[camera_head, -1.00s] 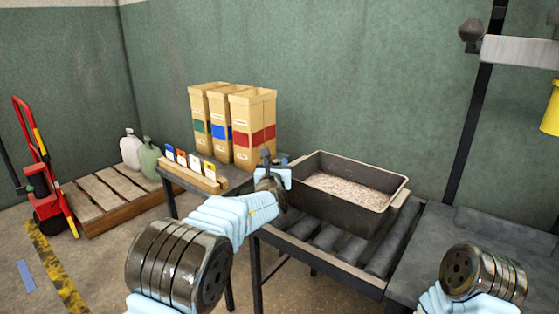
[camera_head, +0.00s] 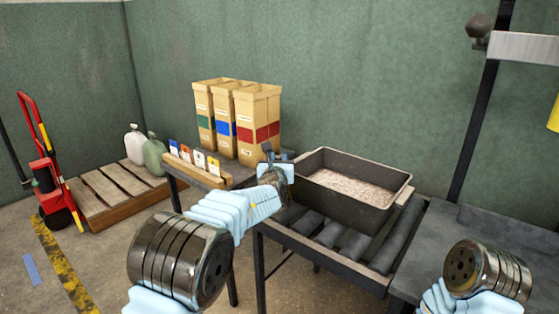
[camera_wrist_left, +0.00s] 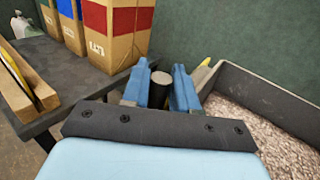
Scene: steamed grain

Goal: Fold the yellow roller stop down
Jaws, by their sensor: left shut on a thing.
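My left gripper (camera_head: 276,166) is at the left end of the roller table, beside the dark tray. In the left wrist view its two blue fingers (camera_wrist_left: 160,88) are closed on an upright dark cylinder (camera_wrist_left: 160,88) with a grey top. I cannot tell whether this cylinder is part of the roller stop. A small yellow piece (camera_wrist_left: 203,72) shows just behind the right finger, next to the tray's rim; I cannot tell if it is the yellow roller stop. The stop is not clear in the head view, where the gripper covers that spot. My right gripper is out of view.
The tray (camera_head: 337,204) of grain sits on the rollers (camera_head: 330,236), close right of my left gripper. A side table with tall cartons (camera_head: 257,125) and a wooden card holder (camera_head: 193,171) stands left. A grey table (camera_head: 460,245) is at the right.

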